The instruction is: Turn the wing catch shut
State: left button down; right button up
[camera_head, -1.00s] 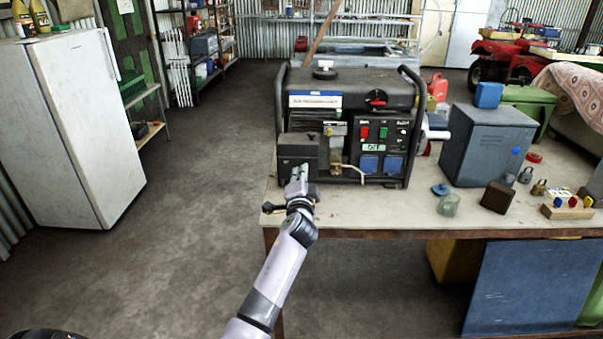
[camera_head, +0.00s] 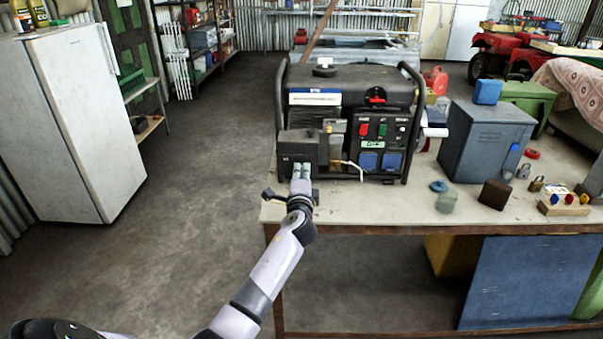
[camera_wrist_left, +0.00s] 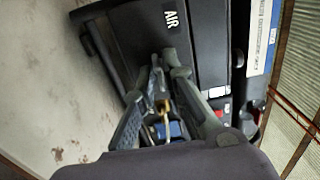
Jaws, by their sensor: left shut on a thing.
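The generator (camera_head: 350,92) stands on the workbench, with a dark air-filter box (camera_head: 297,148) at its front left. The wrist view shows the box cover (camera_wrist_left: 188,45) with the word AIR on it. My left gripper (camera_head: 301,168) is at the front face of this box. In the wrist view its fingertips (camera_wrist_left: 166,58) are close together against the cover. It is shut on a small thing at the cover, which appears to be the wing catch. The fingers hide the catch, so I cannot tell its angle. My right gripper is not in view.
The bench top (camera_head: 375,205) is clear in front of the generator. A pale cable (camera_head: 350,166) hangs just right of the air box. A blue-grey metal cabinet (camera_head: 486,140), padlocks (camera_head: 536,184) and small blocks (camera_head: 495,194) stand further right. A white fridge (camera_head: 75,120) is at the left.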

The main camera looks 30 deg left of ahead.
pick_arm(q)
jog(key=c, duration=1.7)
grip_release()
jog(key=shift+d, duration=0.1)
jog(key=v, duration=1.2)
